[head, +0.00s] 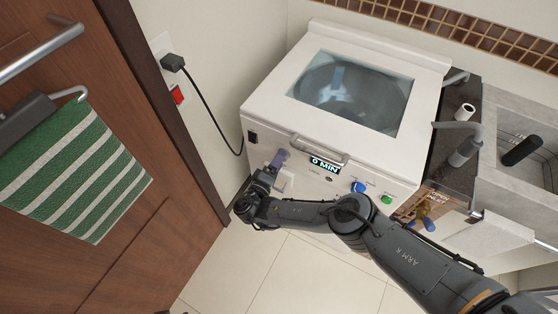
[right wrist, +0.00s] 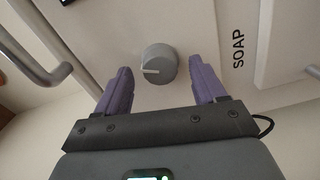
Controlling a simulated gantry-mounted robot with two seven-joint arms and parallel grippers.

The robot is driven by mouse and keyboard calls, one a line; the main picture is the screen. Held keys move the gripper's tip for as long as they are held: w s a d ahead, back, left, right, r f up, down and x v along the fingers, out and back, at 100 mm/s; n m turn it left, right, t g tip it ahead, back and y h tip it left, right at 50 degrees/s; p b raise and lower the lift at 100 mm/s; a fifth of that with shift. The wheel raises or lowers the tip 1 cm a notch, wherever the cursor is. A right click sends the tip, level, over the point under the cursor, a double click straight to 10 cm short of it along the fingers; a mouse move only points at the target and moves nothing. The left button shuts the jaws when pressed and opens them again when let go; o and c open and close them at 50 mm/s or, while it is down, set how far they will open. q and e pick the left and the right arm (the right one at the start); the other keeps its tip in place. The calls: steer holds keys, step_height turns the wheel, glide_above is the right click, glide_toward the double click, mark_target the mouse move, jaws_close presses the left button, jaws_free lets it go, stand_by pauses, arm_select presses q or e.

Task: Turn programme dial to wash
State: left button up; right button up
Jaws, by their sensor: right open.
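The programme dial (right wrist: 159,64) is a round grey knob with a white pointer line, seen in the right wrist view. The line points to the left. The dial sits on the white front panel of the washing machine (head: 390,155). My right gripper (right wrist: 160,70) is open, with one purple finger on each side of the dial in the picture and a gap on both sides. It holds nothing. In the head view my right gripper (head: 277,162) is at the left part of the front panel and hides the dial. My left gripper is not in view.
A lid handle (head: 320,150), a "0 MIN" display (head: 324,164), a blue button (head: 357,187) and a green button (head: 386,199) lie right of the gripper. A panel marked SOAP (right wrist: 238,46) is close by. A black switch (head: 252,137) is at left. A sink (head: 515,150) stands right.

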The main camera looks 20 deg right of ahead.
steer(key=p+v, duration=0.1)
steer(key=v, duration=0.9)
steer(key=shift+a, duration=0.1)
steer(key=shift+s+f, duration=0.1)
